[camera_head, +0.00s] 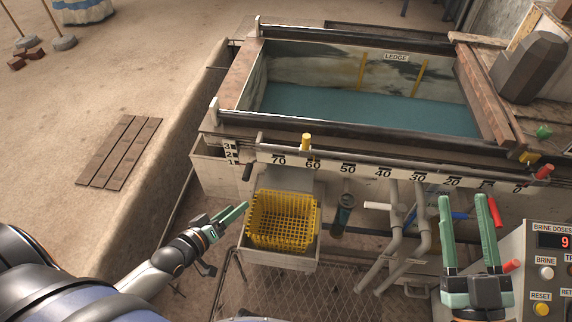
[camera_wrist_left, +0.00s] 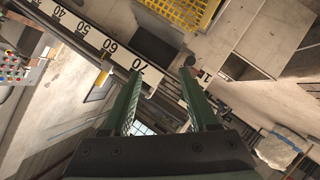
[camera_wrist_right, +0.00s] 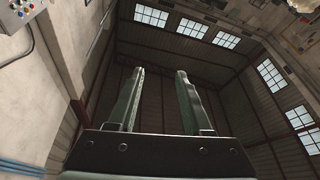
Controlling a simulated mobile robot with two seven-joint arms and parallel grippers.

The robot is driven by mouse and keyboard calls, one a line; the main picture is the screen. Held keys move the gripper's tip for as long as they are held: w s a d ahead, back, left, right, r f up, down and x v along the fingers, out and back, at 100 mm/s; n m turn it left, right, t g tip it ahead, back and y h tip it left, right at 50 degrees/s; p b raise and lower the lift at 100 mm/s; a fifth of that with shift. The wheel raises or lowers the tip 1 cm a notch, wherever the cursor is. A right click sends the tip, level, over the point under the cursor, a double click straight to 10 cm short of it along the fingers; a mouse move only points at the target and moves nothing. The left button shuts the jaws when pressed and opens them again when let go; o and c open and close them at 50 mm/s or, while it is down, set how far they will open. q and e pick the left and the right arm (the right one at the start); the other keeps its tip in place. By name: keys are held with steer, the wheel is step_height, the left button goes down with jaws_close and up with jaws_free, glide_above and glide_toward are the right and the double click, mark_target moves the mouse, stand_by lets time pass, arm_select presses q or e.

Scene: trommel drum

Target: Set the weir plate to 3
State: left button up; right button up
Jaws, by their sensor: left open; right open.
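A small upright scale marked 3, 2, 1 (camera_head: 229,152) is at the tank's front left corner, with 3 at the top. A short dark handle (camera_head: 247,172) sticks out just right of it, near the 1. A dark round knob (camera_wrist_left: 190,60) shows beside the 1 in the left wrist view, ahead of the fingertips. The weir plate itself is not clearly distinguishable. My left gripper (camera_head: 236,212) is open and empty, below the handle and left of the yellow basket. My right gripper (camera_head: 466,199) is open and empty at the right, in front of the pipes.
A yellow basket (camera_head: 283,220) sits in a box below the long scale (camera_head: 365,173). A yellow peg (camera_head: 306,142) stands near 60. Pipes (camera_head: 394,230) and a red-tipped lever are near my right gripper. A control panel (camera_head: 548,275) stands at the right. The tank (camera_head: 230,85) holds blue-green water.

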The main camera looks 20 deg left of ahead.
mark_target(244, 175)
arm_select(q)
steer(key=w+a+f+n+t+b, duration=0.2)
steer(key=w+a+f+n+b, duration=0.25)
steer(key=a+b, duration=0.2)
arm_select(e)
steer(key=s+a+r+n+t+y, duration=0.2)
steer(key=s+r+n+y, duration=0.1)
steer(key=s+n+y, duration=0.3)
arm_select(q)
steer(key=shift+m+y, duration=0.25)
steer(key=shift+y, duration=0.15)
steer(key=b+x, duration=0.2)
steer(key=x, duration=0.1)
steer(key=b+x, duration=0.2)
steer(key=x, duration=0.2)
steer(key=b+x, duration=0.2)
steer(key=x, duration=0.2)
steer(key=shift+w+a+f, duration=0.1)
steer(key=shift+f, duration=0.25)
steer(key=shift+w, duration=0.55)
arm_select(e)
steer(key=shift+m+g+y, duration=0.4)
steer(key=shift+y, duration=0.1)
steer(key=shift+w+a+f, duration=0.1)
steer(key=shift+f, duration=2.85)
arm_select(q)
jaws_close()
